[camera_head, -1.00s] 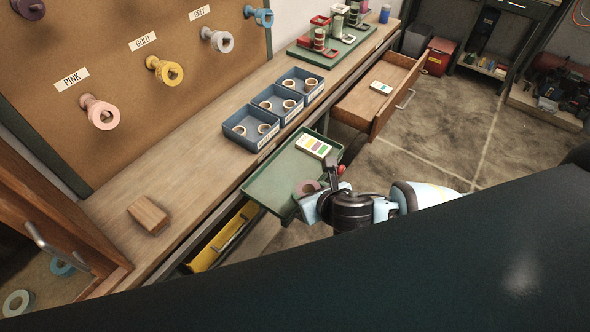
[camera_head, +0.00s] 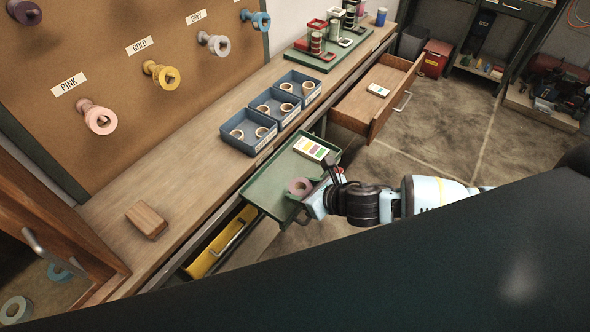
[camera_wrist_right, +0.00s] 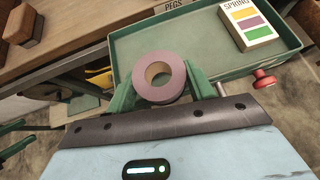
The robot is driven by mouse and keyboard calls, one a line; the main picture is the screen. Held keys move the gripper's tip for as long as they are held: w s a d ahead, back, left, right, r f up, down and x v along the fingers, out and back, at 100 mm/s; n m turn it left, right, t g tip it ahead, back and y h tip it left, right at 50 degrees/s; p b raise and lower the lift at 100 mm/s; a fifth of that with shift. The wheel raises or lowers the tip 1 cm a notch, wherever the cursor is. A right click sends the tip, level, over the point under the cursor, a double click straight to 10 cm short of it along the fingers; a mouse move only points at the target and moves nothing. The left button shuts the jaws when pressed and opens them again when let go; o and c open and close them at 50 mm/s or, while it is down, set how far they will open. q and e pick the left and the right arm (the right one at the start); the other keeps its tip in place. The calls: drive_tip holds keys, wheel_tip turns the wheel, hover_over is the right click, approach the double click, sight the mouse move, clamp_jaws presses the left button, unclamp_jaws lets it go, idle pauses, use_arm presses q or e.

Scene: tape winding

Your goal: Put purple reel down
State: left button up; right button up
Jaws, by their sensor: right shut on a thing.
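The purple reel (camera_head: 292,184), a dull mauve ring, is at the near end of the green tray (camera_head: 264,190) in the head view. In the right wrist view the reel (camera_wrist_right: 158,96) sits between the green fingers of my right gripper (camera_wrist_right: 161,88), which is shut on it. The tray floor (camera_wrist_right: 185,50) shows beyond the reel. I cannot tell whether the reel touches the tray. In the head view my right gripper (camera_head: 306,194) comes in from the right, over the tray's near edge.
A card with coloured stripes (camera_head: 315,149) lies at the tray's far end. A red knob (camera_wrist_right: 264,79) is beside the tray's right edge. Blue bins (camera_head: 239,143) with rings stand on the bench beside it. An open wooden drawer (camera_head: 352,107) is beyond. Much of the tray floor is bare.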

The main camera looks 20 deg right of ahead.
drive_tip(key=w, duration=0.6)
drive_tip(key=w+d+f, duration=0.1)
drive_tip(key=w, duration=0.2)
drive_tip(key=shift+w, duration=0.3)
drive_tip(key=shift+w+f+b, duration=0.15)
drive_tip(key=shift+f+b, duration=0.2)
drive_tip(key=shift+f, duration=1.35)
drive_tip(key=shift+f, duration=0.1)
drive_tip(key=o, duration=1)
drive_tip(key=shift+c, duration=0.2)
drive_tip(key=shift+r, duration=0.2)
drive_tip(key=v, duration=1.2)
drive_tip(key=shift+p, duration=0.3)
drive_tip(key=shift+a+f, duration=0.1)
drive_tip(key=shift+f, duration=0.05)
